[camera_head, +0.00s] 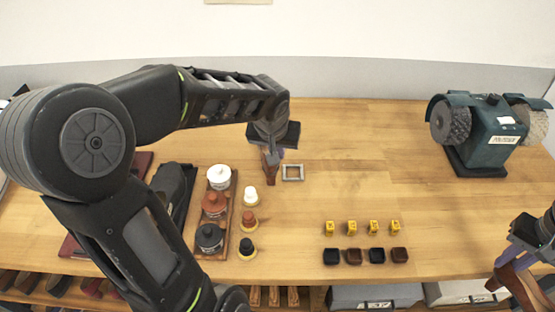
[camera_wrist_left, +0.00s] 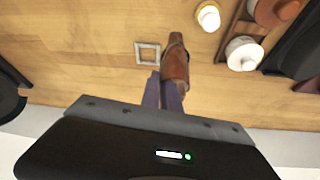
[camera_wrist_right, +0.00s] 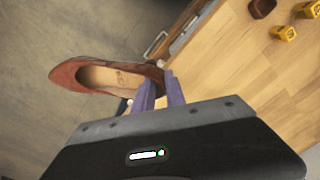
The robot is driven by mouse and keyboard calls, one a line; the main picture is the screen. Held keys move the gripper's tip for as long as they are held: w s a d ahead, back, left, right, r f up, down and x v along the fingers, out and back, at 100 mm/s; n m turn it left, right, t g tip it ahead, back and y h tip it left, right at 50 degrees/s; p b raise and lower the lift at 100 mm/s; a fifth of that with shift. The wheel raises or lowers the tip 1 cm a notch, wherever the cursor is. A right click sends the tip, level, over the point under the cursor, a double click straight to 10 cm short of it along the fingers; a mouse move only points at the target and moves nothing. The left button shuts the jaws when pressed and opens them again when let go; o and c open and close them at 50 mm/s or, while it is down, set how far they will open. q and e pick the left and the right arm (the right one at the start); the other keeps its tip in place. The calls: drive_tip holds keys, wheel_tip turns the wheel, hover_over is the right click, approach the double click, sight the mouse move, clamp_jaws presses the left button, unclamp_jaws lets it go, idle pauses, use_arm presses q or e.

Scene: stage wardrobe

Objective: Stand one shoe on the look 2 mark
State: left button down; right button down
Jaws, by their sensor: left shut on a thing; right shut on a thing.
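My left gripper (camera_head: 270,153) is shut on a narrow brown thing (camera_head: 271,174), apparently a shoe, low over the table's middle. In the left wrist view the brown thing (camera_wrist_left: 176,58) lies beside a grey square outline (camera_wrist_left: 136,54), apart from it. The outline also shows in the head view (camera_head: 293,180); no number is readable. Whether the brown thing touches the table I cannot tell. My right gripper (camera_head: 524,258) is shut on a red-brown shoe (camera_head: 516,284) by its heel end. In the right wrist view that shoe (camera_wrist_right: 62,76) hangs beyond the table's front edge, over the floor.
Jars stand in a wooden tray (camera_head: 233,190) left of the outline, with small bottles beside it. Several yellow blocks (camera_head: 352,227) and dark blocks (camera_head: 354,257) sit at the front. A green polishing machine (camera_head: 490,145) stands back right. The table between is clear.

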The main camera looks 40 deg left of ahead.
use_arm(q)
wheel_tip(320, 180, down, 4)
drive_tip(key=shift+r, duration=0.15)
drive_tip(key=c, duration=1.6)
unclamp_jaws()
drive_tip(key=b+v, duration=0.1)
drive_tip(key=v, duration=1.1)
drive_tip(key=shift+o, duration=0.3)
